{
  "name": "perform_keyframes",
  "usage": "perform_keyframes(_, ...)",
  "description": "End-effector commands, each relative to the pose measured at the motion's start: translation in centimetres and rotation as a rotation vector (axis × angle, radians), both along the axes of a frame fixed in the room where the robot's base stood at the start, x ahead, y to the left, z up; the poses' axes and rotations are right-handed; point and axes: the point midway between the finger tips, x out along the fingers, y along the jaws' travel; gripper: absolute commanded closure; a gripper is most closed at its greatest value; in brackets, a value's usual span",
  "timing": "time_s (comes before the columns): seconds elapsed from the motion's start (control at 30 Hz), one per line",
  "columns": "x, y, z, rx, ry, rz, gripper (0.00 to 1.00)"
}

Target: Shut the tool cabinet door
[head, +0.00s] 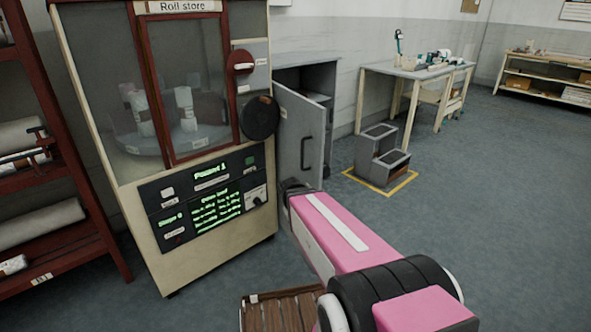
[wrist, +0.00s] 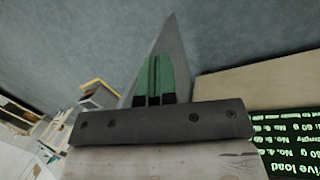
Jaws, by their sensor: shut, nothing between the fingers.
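The grey tool cabinet (head: 320,80) stands behind the roll store, against the wall. Its door (head: 291,130) is partly open, swung out towards me, with a dark handle (head: 305,150) on its face. The cabinet's inside and a shelf show past the door's top. My pink arm reaches towards the lower part of the door, and its dark end overlaps the door's bottom in the head view. In the wrist view my gripper (wrist: 154,62) has its green fingers shut together and empty. A grey panel (wrist: 174,42), apparently the door, lies right behind them; I cannot tell whether they touch.
The cream roll store (head: 215,255) stands close to the left of the door. A grey step (head: 380,160) on a yellow-marked floor patch is to the right. A workbench (head: 415,70) is farther back. A slatted wooden piece (head: 275,312) lies low in front. Open floor extends right.

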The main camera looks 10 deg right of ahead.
Motion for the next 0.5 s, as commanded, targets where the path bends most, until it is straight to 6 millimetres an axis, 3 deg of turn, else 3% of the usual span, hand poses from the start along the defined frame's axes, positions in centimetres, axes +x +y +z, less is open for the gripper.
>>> perform_keyframes(0.03, 1.8, 0.1, -0.1, -0.075, 0.007, 0.024, 1.00)
perform_keyframes(0.27, 7.9, 0.5, 1.9, -0.484, -0.001, 0.113, 1.00)
perform_keyframes(0.5, 14.7, 4.3, 6.6, -0.921, -0.107, 0.172, 1.00)
